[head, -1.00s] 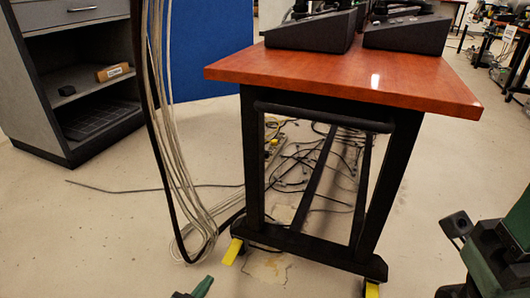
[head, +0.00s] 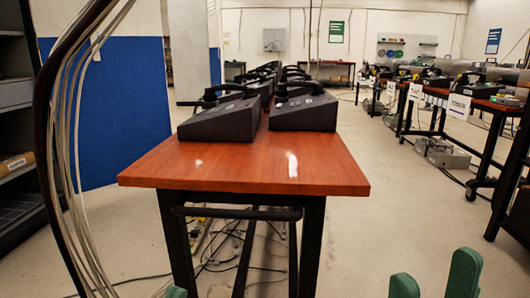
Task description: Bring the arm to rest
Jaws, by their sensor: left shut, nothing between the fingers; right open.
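My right gripper (head: 434,280) shows at the bottom right of the head view as two green fingertips standing apart, open and with nothing seen between them. My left gripper (head: 176,292) shows only as a small green tip at the bottom edge, left of the middle. It is shut and holds nothing visible. Both arms are below the picture and hidden. Black desk phones, a left one (head: 220,122) and a right one (head: 303,112), sit at the near end of the red-brown table (head: 250,172), with more phones in rows behind. Both grippers appear lower in the picture than the tabletop.
Pale cables (head: 68,150) hang at the left, in front of a blue panel (head: 105,125) and a grey shelf unit (head: 14,165). Another table row with devices (head: 492,103) runs along the right. Pale floor (head: 400,205) lies open between the tables.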

